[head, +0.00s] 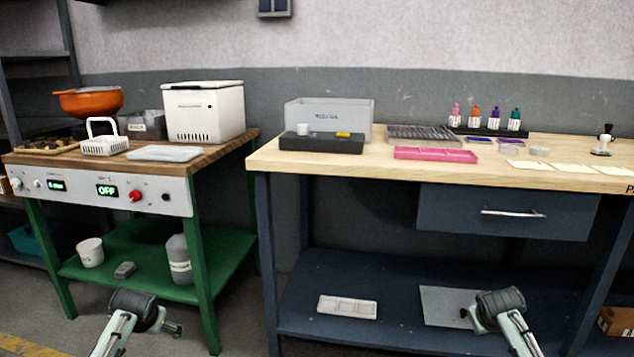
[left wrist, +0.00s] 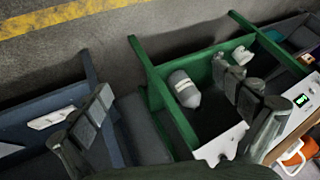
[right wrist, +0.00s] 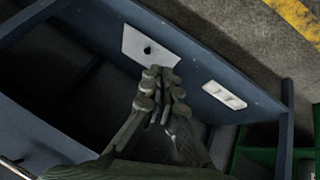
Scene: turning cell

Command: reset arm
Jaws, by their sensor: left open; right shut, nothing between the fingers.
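My left gripper (left wrist: 168,106) is open and empty. In the left wrist view its two fingers stand wide apart, with the green cart and floor behind them. In the head view my left arm (head: 133,304) is at the lower left, in front of the green cart. My right gripper (right wrist: 165,90) is shut with nothing between its fingers. In the right wrist view it points toward the blue bench's lower shelf. In the head view my right arm (head: 500,304) is at the lower right, in front of that shelf.
The green cart (head: 206,290) bears a white box (head: 203,111) and an orange bowl (head: 88,102). A grey bottle (head: 179,260) stands on its lower shelf. The wood-topped blue bench (head: 258,158) bears trays and small bottles. A white tray (head: 347,307) lies on its lower shelf.

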